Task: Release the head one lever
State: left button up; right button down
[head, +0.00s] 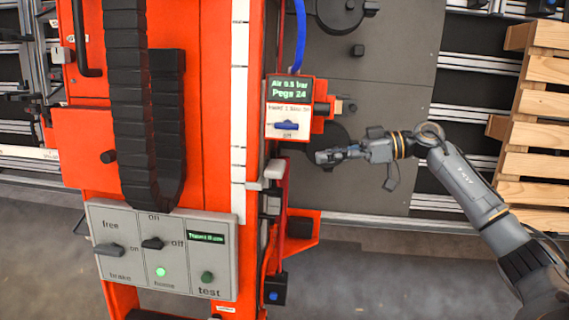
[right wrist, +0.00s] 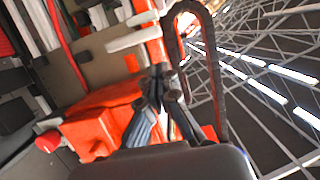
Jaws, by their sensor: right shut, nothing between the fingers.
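A small blue lever (head: 287,125) lies roughly level on a white plate (head: 290,112) with small print that seems to read head 1. The plate is on a red-orange box with a green-lettered display (head: 290,89). My right gripper (head: 322,156) is shut and empty, a little right of and below the lever in the head view, with its fingers pointing left. It looks apart from the lever. In the right wrist view its closed fingertips (right wrist: 160,88) show before an orange housing (right wrist: 95,122); I cannot make out the lever there. My left gripper is not in view.
A grey control panel (head: 165,250) with switches, a lit green button and a display is on the orange column (head: 207,100). A black cable chain (head: 127,90) hangs on the column. Wooden pallets (head: 535,130) stand at the right. A blue hose (head: 299,35) runs above the box.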

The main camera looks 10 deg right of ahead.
aim_at(285, 163)
jog(key=shift+a, duration=0.1)
jog(key=p+x, duration=0.1)
jog(key=x, duration=0.9)
jog(key=shift+w+r, duration=0.1)
